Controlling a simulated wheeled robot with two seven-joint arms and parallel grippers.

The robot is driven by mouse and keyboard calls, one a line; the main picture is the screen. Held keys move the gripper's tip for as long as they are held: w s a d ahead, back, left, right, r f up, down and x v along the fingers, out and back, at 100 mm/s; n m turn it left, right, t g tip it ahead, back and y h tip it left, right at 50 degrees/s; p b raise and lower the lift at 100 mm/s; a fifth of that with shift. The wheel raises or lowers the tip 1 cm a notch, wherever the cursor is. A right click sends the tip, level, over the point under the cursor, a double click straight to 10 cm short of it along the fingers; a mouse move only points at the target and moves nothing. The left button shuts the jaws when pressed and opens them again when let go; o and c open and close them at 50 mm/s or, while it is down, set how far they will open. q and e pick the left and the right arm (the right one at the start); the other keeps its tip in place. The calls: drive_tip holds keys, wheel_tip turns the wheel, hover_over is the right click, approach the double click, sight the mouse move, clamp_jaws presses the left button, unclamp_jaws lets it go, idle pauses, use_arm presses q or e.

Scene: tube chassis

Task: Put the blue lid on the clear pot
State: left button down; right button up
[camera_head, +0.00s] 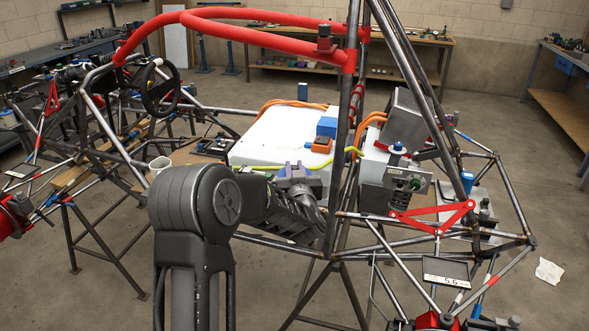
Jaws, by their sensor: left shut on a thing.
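My left gripper (297,180) is at the middle of the head view, in front of the white box's near edge. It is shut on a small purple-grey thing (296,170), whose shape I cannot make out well. I cannot tell whether this is the blue lid. I cannot pick out a clear pot for certain. A pale open cup (159,164) shows left of the gripper, partly behind my arm. My right gripper is not in view.
A steel tube chassis surrounds the work area, with a red padded bar (250,18) above. A white box (270,140) carries a blue block (327,126) and orange cables. A grey box (405,115) stands right. Benches line the back wall.

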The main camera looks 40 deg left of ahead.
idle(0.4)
use_arm(q)
drive_tip(key=shift+f+b, duration=0.65)
drive_tip(key=shift+b, duration=0.1)
drive_tip(key=c, duration=1.6)
unclamp_jaws()
drive_tip(key=shift+s+d, duration=0.1)
drive_tip(key=v, duration=1)
drive_tip(key=shift+s+d+r, duration=0.1)
drive_tip(key=shift+s+d, duration=0.15)
